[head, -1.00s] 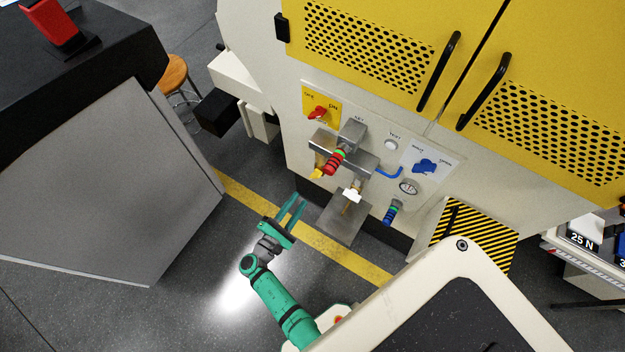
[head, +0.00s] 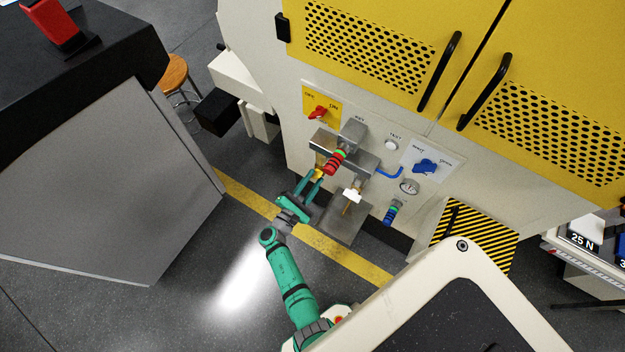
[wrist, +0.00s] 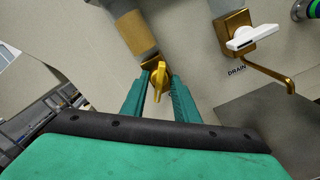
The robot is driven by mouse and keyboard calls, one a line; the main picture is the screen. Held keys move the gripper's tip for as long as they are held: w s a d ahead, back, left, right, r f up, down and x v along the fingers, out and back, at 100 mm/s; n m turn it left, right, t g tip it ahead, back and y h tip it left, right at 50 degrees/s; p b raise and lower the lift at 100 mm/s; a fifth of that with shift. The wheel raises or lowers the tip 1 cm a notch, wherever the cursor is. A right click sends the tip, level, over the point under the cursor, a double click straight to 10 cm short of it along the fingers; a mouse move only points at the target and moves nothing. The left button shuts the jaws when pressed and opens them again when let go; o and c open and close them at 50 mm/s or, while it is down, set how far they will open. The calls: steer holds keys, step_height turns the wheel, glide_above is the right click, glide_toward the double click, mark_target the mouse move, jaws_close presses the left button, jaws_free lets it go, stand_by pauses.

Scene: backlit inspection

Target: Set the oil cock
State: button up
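The oil cock appears to be the small yellow-handled valve (head: 319,173) low on the machine's panel, below the grey block. In the wrist view its yellow handle (wrist: 158,82) stands between the ends of my fingers, under a wide pipe; the label by it is mostly hidden. My gripper (head: 311,180) is open in front of it. In the wrist view my gripper (wrist: 160,76) has a finger on each side of the handle, with narrow gaps; I cannot tell whether either touches it.
A drain cock with a white handle (wrist: 252,36) and brass spout is to the right, above a grey tray (head: 342,227). A red-and-green banded grip (head: 335,161) sticks out just above my gripper. A blue hook handle (head: 390,172) is farther right. Open floor lies left.

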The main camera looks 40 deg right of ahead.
steer(key=shift+d, duration=0.25)
steer(key=shift+a, duration=0.1)
jaws_close()
